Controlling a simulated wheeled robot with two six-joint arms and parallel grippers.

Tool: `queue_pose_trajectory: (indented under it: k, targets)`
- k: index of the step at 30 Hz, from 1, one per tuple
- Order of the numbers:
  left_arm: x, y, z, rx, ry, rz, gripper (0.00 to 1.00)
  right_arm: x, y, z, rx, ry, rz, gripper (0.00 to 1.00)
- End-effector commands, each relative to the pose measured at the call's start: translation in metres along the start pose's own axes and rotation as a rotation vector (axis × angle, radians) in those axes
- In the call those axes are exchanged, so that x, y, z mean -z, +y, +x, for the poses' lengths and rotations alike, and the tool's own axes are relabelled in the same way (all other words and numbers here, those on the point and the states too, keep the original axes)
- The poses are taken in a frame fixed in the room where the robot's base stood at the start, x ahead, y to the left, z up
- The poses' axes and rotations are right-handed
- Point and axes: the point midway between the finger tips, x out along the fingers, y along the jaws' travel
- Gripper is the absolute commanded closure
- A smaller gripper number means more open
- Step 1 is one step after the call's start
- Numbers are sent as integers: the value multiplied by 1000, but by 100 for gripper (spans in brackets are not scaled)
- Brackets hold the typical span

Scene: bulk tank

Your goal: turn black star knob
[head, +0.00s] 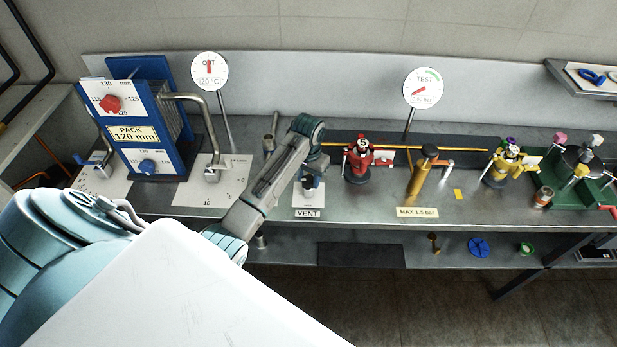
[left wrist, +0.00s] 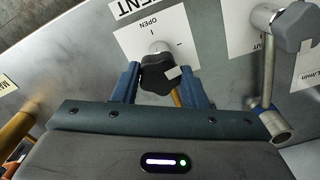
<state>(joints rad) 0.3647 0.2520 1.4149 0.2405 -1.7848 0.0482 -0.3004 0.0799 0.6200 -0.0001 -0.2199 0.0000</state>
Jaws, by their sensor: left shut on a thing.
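The black star knob (left wrist: 157,77) stands on a white plate with OPEN printed on it, in the left wrist view. A small light mark sits on its right side. In the head view the dark knob (head: 309,187) shows low under my arm, above the VENT label (head: 307,213). My left gripper (left wrist: 160,83) has its blue fingers on either side of the knob and is shut on it. In the head view my left gripper (head: 311,170) points down over the knob, with its fingertips partly hidden. My right gripper is not in view.
A grey-handled valve (left wrist: 293,27) stands close to the right in the left wrist view. A red valve (head: 359,158) and a yellow pipe (head: 420,178) stand right of the knob in the head view. A blue plate pack (head: 176,130) and bent pipe (head: 207,115) stand left.

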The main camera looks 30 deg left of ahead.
Motion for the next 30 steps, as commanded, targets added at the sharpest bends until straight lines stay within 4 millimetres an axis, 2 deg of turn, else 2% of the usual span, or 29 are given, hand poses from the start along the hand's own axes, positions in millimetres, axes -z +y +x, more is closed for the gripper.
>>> queue_pose_trajectory:
  k: [30]
  targets:
    - [2, -1, -1, 1, 3, 965, 84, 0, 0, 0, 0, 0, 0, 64]
